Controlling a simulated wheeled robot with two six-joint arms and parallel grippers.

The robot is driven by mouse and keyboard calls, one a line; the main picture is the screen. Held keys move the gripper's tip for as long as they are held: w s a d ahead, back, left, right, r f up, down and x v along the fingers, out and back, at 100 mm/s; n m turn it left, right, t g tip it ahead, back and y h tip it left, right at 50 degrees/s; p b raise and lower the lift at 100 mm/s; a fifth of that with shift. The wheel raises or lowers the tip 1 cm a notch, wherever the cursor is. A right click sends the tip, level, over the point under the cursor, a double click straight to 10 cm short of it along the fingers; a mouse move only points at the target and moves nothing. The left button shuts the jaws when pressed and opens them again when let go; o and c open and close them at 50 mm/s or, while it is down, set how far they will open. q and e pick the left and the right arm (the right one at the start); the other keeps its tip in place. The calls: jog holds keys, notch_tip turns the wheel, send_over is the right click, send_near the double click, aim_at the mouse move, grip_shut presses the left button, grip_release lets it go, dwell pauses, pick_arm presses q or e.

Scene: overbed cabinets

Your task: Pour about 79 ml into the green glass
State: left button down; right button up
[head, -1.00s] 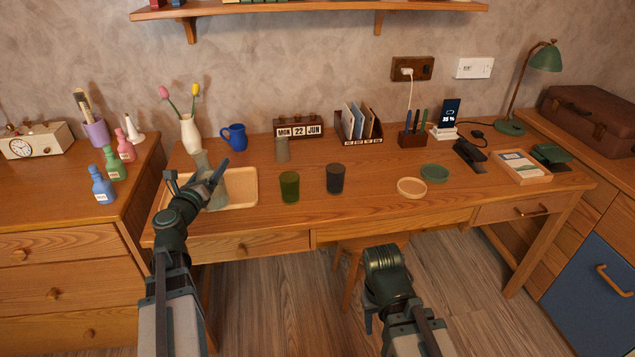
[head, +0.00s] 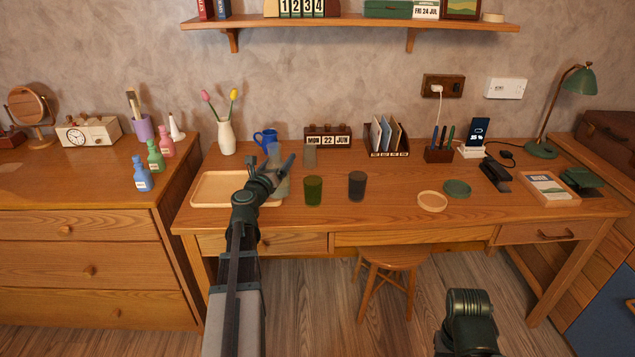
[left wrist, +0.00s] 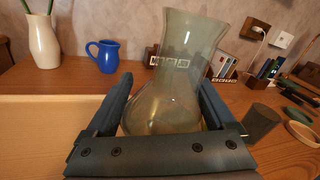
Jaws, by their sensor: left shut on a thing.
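My left gripper (head: 279,174) is shut on a clear glass carafe (head: 283,184), just left of and behind the green glass in the head view. In the left wrist view the carafe (left wrist: 183,75) stands between the fingers, leaning a little, with some yellowish content low in it. The green glass (head: 313,191) stands upright on the desk, apart from the carafe; its contents cannot be made out. My right gripper is out of view; only part of that arm shows at the bottom right.
A wooden tray (head: 209,188) lies left of the carafe. A dark grey glass (head: 357,186) stands right of the green one, and a grey-brown cup (head: 309,156) behind. A blue jug (head: 265,138) and a calendar (head: 327,138) are at the back.

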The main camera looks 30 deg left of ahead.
pick_arm(q)
jog(key=shift+r, duration=0.1)
jog(key=shift+w+d+r+m+g+p, duration=0.15)
jog(key=shift+m+g+p, duration=0.1)
jog(key=shift+m+p, duration=0.3)
jog(key=shift+s+d+r+m+g+p, duration=0.15)
jog(key=shift+m+g+p, duration=0.1)
jog(key=shift+m+p, duration=0.25)
jog(key=shift+w+d+m+p, duration=0.25)
jog(key=shift+m+p, duration=0.3)
jog(key=shift+m, duration=0.3)
notch_tip(320, 180, down, 3)
jog(key=m+g+y, duration=0.1)
jog(key=m, duration=0.2)
jog(key=m+g+y+p, duration=0.1)
jog(key=m+g, duration=0.1)
jog(key=m, duration=0.2)
jog(key=shift+w+d, duration=0.1)
jog(key=shift+m, duration=0.6)
jog(key=shift+w+d+r+m+g+y+p, duration=0.2)
jog(key=shift+r+m+g+y+p, duration=0.25)
jog(key=shift+m, duration=0.15)
jog(key=shift+s+a, duration=0.2)
jog(key=shift+a, duration=0.1)
dwell(0.6)
